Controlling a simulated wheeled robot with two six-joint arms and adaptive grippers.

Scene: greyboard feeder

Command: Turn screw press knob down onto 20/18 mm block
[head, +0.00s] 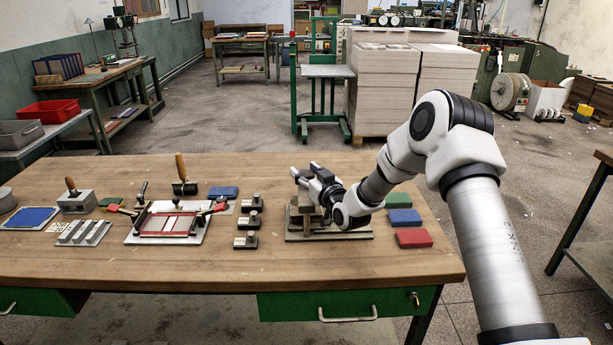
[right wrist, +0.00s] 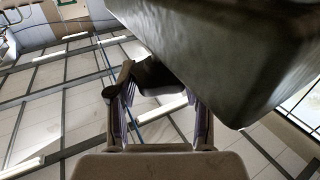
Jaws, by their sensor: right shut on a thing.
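The screw press (head: 302,216) stands on its flat base plate at the middle right of the bench. My right gripper (head: 304,170) is at its top, with the arm coming in from the right. In the right wrist view, my right gripper (right wrist: 154,88) is shut on a dark piece, the press knob (right wrist: 153,74). A large dark part of the press (right wrist: 215,45) fills the upper right there. The gripper and arm hide most of the press top. I cannot see whether a block lies under the screw. My left gripper is not in view.
Several small dark knobbed blocks (head: 249,222) stand left of the press, labels unreadable. Green, blue and red pads (head: 413,238) lie right of it. A framed jig (head: 168,225) with red handles is further left. The bench front (head: 330,270) is clear.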

